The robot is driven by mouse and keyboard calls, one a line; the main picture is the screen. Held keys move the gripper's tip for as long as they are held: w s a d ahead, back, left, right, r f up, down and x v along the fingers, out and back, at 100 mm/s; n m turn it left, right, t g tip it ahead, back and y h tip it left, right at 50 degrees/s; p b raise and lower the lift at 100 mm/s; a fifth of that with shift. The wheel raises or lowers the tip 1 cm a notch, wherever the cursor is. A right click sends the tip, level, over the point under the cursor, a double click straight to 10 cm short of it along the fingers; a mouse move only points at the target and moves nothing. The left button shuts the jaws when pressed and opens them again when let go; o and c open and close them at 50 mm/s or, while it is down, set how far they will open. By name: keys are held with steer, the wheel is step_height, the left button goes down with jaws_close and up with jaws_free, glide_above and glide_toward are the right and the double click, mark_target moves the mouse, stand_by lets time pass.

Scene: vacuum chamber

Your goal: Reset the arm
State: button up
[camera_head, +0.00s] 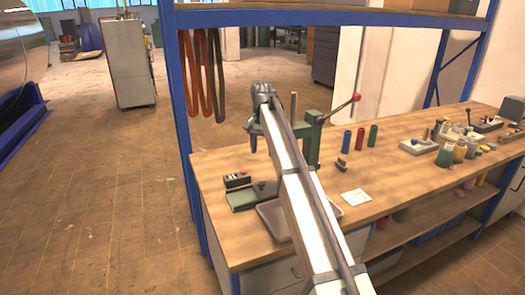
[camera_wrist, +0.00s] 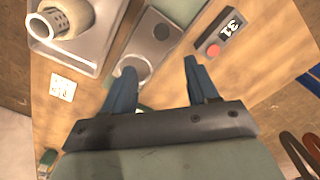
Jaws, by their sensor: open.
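My gripper (camera_wrist: 158,80) is open, with its two blue fingers apart and nothing between them in the wrist view. In the head view my arm reaches over the wooden workbench (camera_head: 410,180), and its end (camera_head: 254,135) is above the bench's left part; the fingers are hard to make out there. In the wrist view the gripper points down at the bench, over a grey and green device (camera_wrist: 150,38). That device also shows in the head view (camera_head: 241,200), lying on the bench below the gripper.
A metal tray (camera_wrist: 98,55) holds a beige and white round part (camera_wrist: 65,22). A small box with a red button (camera_wrist: 213,50) lies nearby. A green press (camera_head: 312,145) with a red-knobbed lever stands close behind my arm. Blue posts (camera_head: 183,120) and a shelf (camera_head: 330,17) frame the bench.

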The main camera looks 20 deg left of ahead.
steer(key=shift+r, duration=0.1)
